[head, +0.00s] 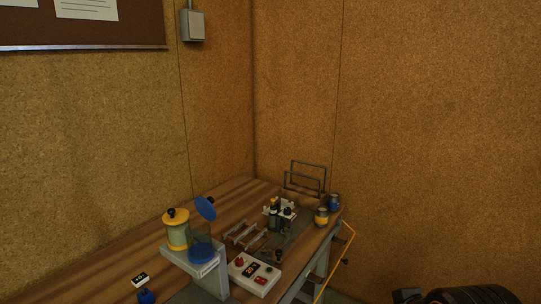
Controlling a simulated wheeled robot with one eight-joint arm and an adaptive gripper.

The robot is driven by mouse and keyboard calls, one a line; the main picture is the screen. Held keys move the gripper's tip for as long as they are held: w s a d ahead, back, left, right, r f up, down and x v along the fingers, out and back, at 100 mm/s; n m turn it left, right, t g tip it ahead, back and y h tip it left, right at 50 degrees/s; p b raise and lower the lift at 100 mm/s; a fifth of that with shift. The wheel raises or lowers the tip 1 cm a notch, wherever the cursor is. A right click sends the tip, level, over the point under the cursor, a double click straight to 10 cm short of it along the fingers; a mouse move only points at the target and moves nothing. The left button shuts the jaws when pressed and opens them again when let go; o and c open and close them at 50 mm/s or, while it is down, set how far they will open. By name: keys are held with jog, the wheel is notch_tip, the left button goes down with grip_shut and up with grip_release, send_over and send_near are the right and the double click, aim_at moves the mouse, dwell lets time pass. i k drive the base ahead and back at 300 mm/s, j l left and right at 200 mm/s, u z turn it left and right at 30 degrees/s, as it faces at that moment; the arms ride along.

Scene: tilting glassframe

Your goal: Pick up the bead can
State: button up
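No label marks out the bead can, so I cannot tell which container it is. Two small cans stand upright at the far right corner of the bench: a yellow-banded can (322,216) and a blue-banded can (334,202) just behind it. A larger jar with a yellow lid and black knob (177,230) stands at the left on a grey stand. Beside it is a blue container (200,250) with a blue disc-shaped lid (206,208) tilted up above it. My gripper is not recognisable in view; a dark shape at the bottom right edge may be part of my arm.
The wooden bench (140,258) stands against cork-like walls. A white control box with buttons (254,274), a small mechanism (279,212), grey rails (245,236) and a wire rack (306,178) crowd it. A yellow-orange bar (333,262) juts from its right side.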

aim_at(334, 201)
jog(key=u, duration=1.2)
jog(key=i+l+u, duration=0.2)
jog(key=l+u, duration=0.2)
jog(key=i+l+u, duration=0.1)
jog(key=l+u, duration=0.3)
jog(key=i+l+u, duration=0.1)
jog(key=l+u, duration=0.65)
jog(key=l, duration=0.7)
jog(key=k+l+u, duration=0.1)
jog(key=l, duration=0.6)
jog(key=k+z, duration=0.1)
jog(key=z, duration=0.9)
jog(key=k+z, duration=0.15)
jog(key=z, duration=0.35)
jog(key=l+z, duration=0.1)
jog(key=z, duration=0.4)
jog(key=k+l+z, duration=0.1)
jog(key=z, duration=0.4)
jog(key=u, duration=2.5)
